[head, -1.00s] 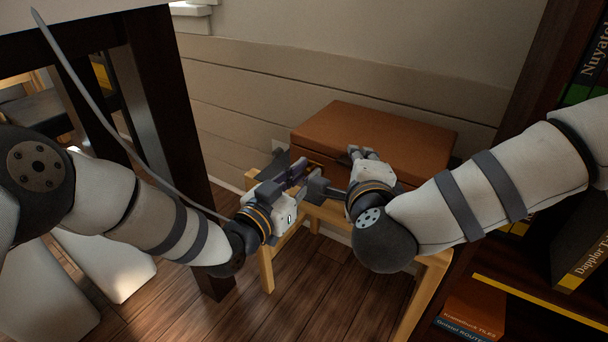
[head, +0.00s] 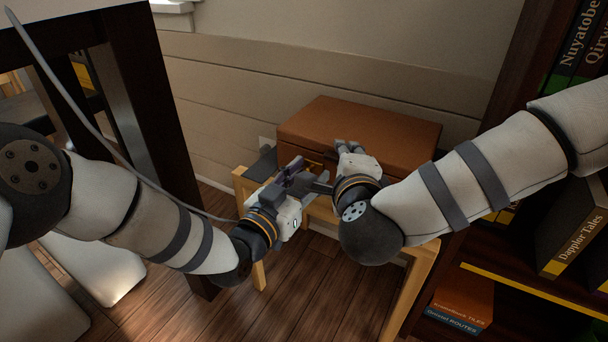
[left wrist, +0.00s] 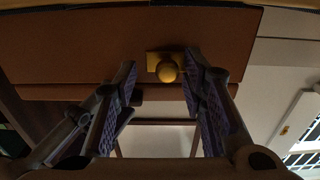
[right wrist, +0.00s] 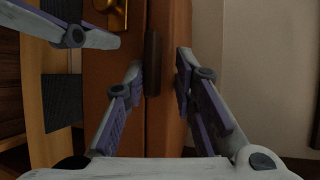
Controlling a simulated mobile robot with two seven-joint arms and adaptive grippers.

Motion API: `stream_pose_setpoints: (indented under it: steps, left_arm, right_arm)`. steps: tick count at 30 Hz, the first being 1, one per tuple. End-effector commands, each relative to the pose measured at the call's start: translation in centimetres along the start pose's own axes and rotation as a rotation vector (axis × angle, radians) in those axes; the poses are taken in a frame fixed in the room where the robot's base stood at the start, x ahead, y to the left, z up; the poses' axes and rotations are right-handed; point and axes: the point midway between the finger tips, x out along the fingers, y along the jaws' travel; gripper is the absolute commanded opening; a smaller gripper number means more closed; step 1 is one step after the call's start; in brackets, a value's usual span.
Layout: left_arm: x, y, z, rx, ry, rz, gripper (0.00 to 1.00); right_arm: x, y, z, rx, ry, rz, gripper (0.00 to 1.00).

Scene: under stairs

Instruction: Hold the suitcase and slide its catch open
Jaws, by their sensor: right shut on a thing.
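The brown suitcase (head: 365,125) lies flat on a light wooden stand against the wall. Its brass catch with a round knob (left wrist: 167,71) is on the front face. My left gripper (head: 300,167) is at that front face. In the left wrist view its open fingers (left wrist: 160,72) stand on either side of the knob, with gaps showing. My right gripper (head: 346,146) is at the suitcase's front edge. In the right wrist view its fingers (right wrist: 156,75) are on both sides of the suitcase's edge and dark handle (right wrist: 152,65); the exact contact is hard to see.
The wooden stand (head: 424,255) has a dark flat piece (head: 262,162) at its left end. A dark table leg (head: 160,110) rises close on the left. A bookshelf (head: 490,275) with several books closes off the right. My two grippers are very close together.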

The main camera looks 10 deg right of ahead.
Motion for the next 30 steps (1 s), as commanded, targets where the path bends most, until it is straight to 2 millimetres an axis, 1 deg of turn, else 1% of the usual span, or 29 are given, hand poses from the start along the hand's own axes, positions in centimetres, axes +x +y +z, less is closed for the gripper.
stream_pose_setpoints:
  steps: [1,5,7,8,11,12,15,18,21,24,30]
  left_arm:
    - [0.0,-0.1,0.2,-0.001,-0.001,-0.001,0.38]
    - [-0.2,-0.1,0.2,0.0,-0.002,-0.002,0.38]
    - [-0.9,-0.2,0.2,0.0,-0.004,-0.002,0.38]
    - [-1.5,-0.2,0.2,0.0,-0.003,-0.002,0.38]
    - [-4.1,-0.2,0.2,-0.001,-0.005,-0.002,0.38]
    - [-5.3,-0.1,0.2,-0.002,-0.004,-0.002,0.38]
    - [-8.0,-0.1,0.1,-0.002,-0.004,-0.003,0.38]
    - [-10.2,0.0,0.1,-0.002,-0.002,-0.002,0.38]
    - [-11.5,0.0,0.0,0.0,0.002,-0.001,0.38]
    - [-12.1,0.0,-0.1,0.0,0.002,-0.001,0.38]
    - [-12.2,0.0,0.0,0.0,0.003,-0.001,0.38]
  right_arm:
    - [-0.1,1.6,-0.4,-0.003,0.007,0.038,0.0]
    - [-0.1,1.6,-0.4,-0.003,0.007,0.038,0.0]
    - [-0.1,1.6,-0.4,-0.003,0.007,0.038,0.0]
    - [-0.1,1.6,-0.4,-0.004,0.007,0.038,0.0]
    - [-0.1,1.6,-0.4,-0.004,0.007,0.038,0.0]
    - [-0.1,1.6,-0.4,-0.004,0.007,0.038,0.0]
    - [-0.1,1.6,-0.4,-0.004,0.007,0.038,0.0]
    - [-0.1,1.6,-0.4,-0.004,0.007,0.038,0.0]
    - [-0.1,1.6,-0.4,-0.004,0.007,0.038,0.0]
    - [-0.1,1.6,-0.4,-0.004,0.006,0.038,0.0]
    - [-0.1,1.6,-0.4,-0.004,0.007,0.038,0.0]
